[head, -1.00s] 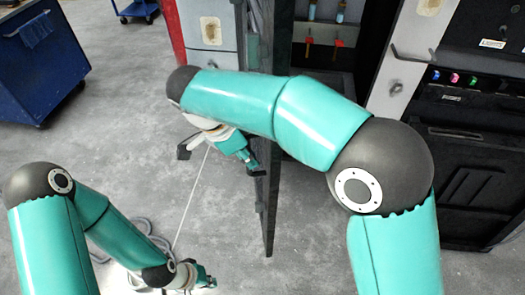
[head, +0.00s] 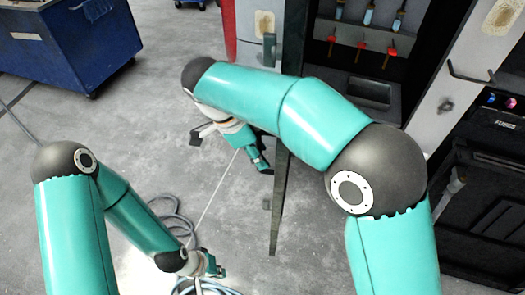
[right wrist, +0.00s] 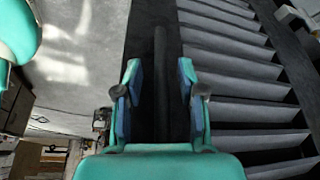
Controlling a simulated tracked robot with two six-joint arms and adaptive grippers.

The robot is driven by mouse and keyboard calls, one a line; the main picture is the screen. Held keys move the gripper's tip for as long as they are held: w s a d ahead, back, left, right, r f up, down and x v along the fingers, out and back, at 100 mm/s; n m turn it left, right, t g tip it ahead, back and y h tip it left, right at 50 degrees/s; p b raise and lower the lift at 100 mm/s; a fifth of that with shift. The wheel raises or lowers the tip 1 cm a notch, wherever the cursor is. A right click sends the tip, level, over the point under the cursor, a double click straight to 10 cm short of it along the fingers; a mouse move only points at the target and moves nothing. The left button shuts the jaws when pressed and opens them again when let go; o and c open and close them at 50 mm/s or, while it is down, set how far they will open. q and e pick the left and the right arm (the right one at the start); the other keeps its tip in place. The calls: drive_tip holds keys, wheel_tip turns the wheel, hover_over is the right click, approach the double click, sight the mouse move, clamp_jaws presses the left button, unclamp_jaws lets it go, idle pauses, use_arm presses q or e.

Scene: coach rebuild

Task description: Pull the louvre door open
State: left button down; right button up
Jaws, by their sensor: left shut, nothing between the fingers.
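The louvre door (head: 281,200) stands open and nearly edge-on in the head view, a dark panel with its lower corner over the floor. In the right wrist view its pale slats (right wrist: 235,85) fill the right side. A dark upright bar (right wrist: 160,75) lies between the fingers of my right gripper (right wrist: 160,95), with a gap on each side. In the head view this gripper (head: 265,165) is at the door's left face, partly hidden by my arm. My left gripper (head: 215,270) is shut and empty, low over the floor on the left.
The cabinet (head: 360,65) behind the door shows red-handled tools and a dark bin. A blue cart (head: 65,45) stands at the upper left. A grey hose (head: 180,225) lies coiled near my left gripper. Open concrete floor lies left of the door.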

drive_tip(key=shift+r, duration=0.3)
wheel_tip(320, 180, up, 9)
drive_tip(key=shift+r, duration=0.1)
idle(0.4)
